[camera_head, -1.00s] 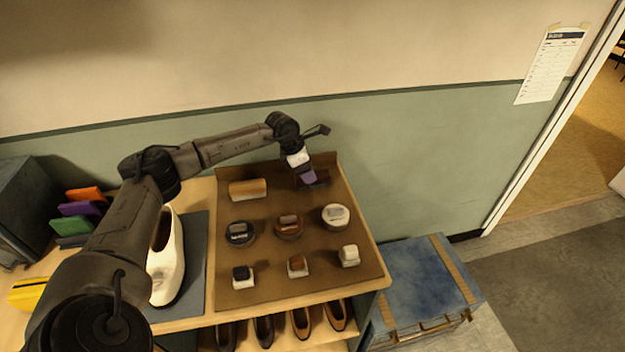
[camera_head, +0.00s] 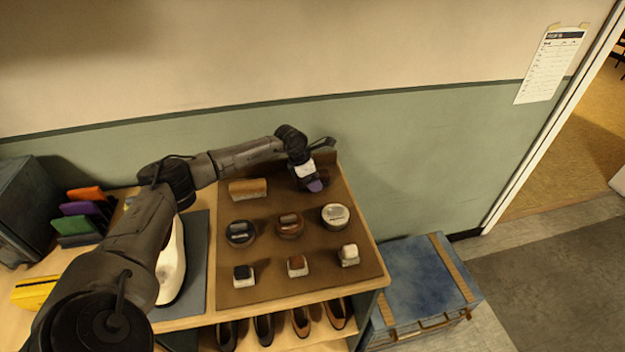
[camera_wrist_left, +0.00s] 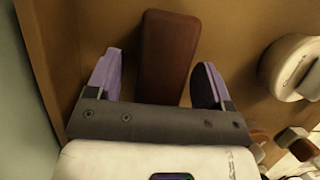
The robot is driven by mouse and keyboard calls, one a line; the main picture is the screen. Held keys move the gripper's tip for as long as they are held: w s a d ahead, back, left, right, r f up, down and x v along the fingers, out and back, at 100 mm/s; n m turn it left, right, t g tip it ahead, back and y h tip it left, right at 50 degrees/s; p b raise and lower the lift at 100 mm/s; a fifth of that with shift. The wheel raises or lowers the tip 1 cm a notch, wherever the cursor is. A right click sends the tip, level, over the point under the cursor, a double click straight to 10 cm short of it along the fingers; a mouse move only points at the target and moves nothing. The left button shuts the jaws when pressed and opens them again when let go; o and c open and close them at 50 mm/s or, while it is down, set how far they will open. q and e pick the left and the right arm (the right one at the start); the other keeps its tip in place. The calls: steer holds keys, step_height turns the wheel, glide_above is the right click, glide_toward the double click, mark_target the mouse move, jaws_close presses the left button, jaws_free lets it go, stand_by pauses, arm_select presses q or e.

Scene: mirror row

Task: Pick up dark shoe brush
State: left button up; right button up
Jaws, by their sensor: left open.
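The dark shoe brush (camera_wrist_left: 166,58) is a reddish-brown block lying on the brown board. In the left wrist view it stands between the two purple fingers of my left gripper (camera_wrist_left: 157,85), with a gap on each side. In the head view my left gripper (camera_head: 314,186) is over the back right of the board and hides most of the brush, and only a dark part of it (camera_head: 325,175) shows beside the fingers. My left gripper is open. My right gripper is not in view.
A light wooden brush (camera_head: 248,189) lies to the left on the brown board (camera_head: 265,273). Several tins, including a white-lidded one (camera_head: 335,216), and small daubers stand in front. A white shoe (camera_head: 172,265) is on the grey mat. The wall (camera_head: 420,150) rises close behind.

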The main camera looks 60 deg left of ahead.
arm_select(q)
steer(key=shift+f, duration=0.25)
stand_by(0.3)
steer(key=c, duration=1)
steer(key=shift+c, duration=0.2)
steer(key=shift+r, duration=0.1)
